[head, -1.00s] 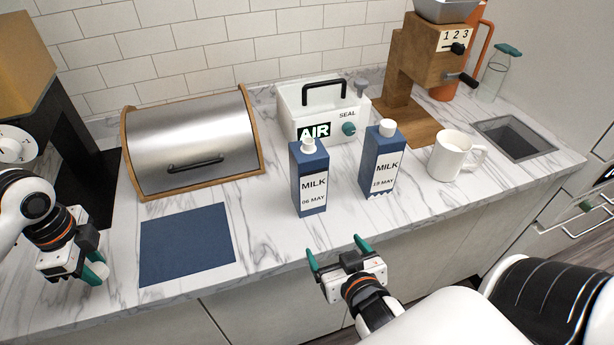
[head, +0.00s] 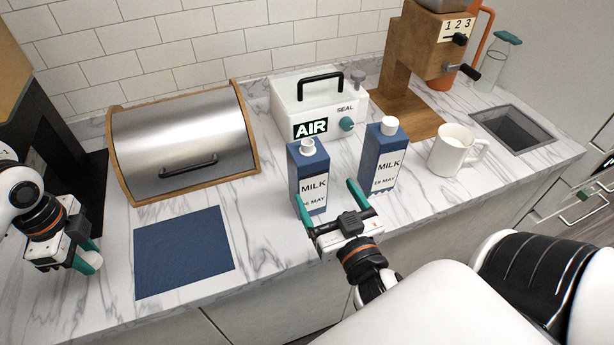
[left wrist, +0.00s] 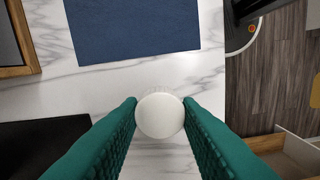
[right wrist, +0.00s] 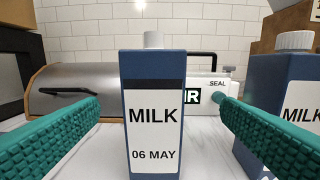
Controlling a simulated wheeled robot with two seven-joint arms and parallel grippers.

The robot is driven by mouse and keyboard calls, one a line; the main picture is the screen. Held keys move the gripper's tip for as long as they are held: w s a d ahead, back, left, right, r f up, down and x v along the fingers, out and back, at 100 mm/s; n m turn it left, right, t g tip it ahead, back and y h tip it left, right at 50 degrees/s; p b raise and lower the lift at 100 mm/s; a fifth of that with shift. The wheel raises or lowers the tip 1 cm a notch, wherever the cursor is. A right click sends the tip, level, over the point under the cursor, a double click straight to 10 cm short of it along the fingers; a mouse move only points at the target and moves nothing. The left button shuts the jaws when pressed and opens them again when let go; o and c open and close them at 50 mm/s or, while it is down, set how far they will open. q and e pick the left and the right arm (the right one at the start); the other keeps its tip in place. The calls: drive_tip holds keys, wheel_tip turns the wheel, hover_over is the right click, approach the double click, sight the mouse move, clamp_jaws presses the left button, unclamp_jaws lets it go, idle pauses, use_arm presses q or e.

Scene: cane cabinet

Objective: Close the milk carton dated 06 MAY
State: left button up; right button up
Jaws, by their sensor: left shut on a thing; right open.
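The blue milk carton dated 06 MAY (head: 311,172) stands upright on the marble counter; its white spout (head: 307,146) looks open and capless. It fills the middle of the right wrist view (right wrist: 154,115). My right gripper (head: 328,197) is open in front of it, fingers spread to either side, not visibly gripping it. In the head view a finger partly covers the date. My left gripper (head: 90,258) is at the far left, shut on a round white cap (left wrist: 160,115), seen between its green fingers in the left wrist view.
A second milk carton (head: 380,160), apparently dated 19 MAY, stands capped close to the right. Behind are the white AIR sealer box (head: 350,105) and bread bin (head: 185,150). A mug (head: 450,150) is further right. A blue mat (head: 183,250) lies left, with bare counter between.

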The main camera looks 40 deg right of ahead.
sight(317, 179)
use_arm(q)
drive_tip(key=shift+r+p, duration=0.5)
drive_tip(key=shift+r, duration=0.4)
use_arm(e)
drive_tip(key=x, duration=0.3)
drive_tip(key=shift+w+d, duration=0.1)
drive_tip(key=shift+w, duration=0.3)
use_arm(q)
drive_tip(key=shift+r, duration=0.1)
use_arm(e)
drive_tip(key=shift+w, duration=0.15)
use_arm(q)
drive_tip(key=shift+r+p, duration=0.8)
drive_tip(key=shift+p, duration=0.15)
use_arm(e)
drive_tip(key=w, duration=0.2)
drive_tip(key=w+f, duration=0.1)
drive_tip(key=w, duration=0.1)
drive_tip(key=shift+w+d, duration=0.15)
drive_tip(key=shift+w, duration=0.15)
drive_tip(key=shift+w+d+f, duration=0.1)
drive_tip(key=shift+w, duration=0.1)
drive_tip(key=shift+s, duration=0.1)
